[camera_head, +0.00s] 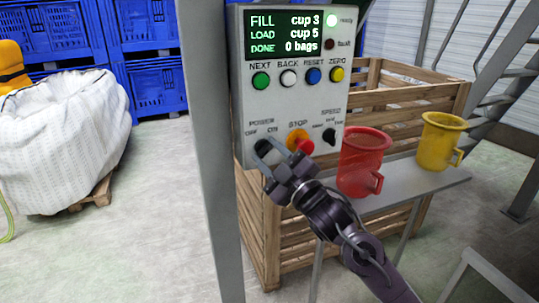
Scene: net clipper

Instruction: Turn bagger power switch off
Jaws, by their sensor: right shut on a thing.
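The bagger's control panel (290,88) is a grey box on a post, with a dark display at its top and a row of coloured buttons under it. The power switch sits at the panel's lower left, under the POWER label with OFF and ON marks; my right gripper covers most of it, so its position cannot be told. My right gripper (266,150) is at that switch, its fingers shut around the knob. A red stop button (304,145) on a yellow base is just right of the gripper. My left gripper is not in view.
A black speed knob (329,136) is on the panel's right. A red cup (363,162) and a yellow cup (440,140) stand on a grey shelf (412,184) before a wooden crate (262,226). A white bulk bag (62,142) and blue crates (150,45) are at left.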

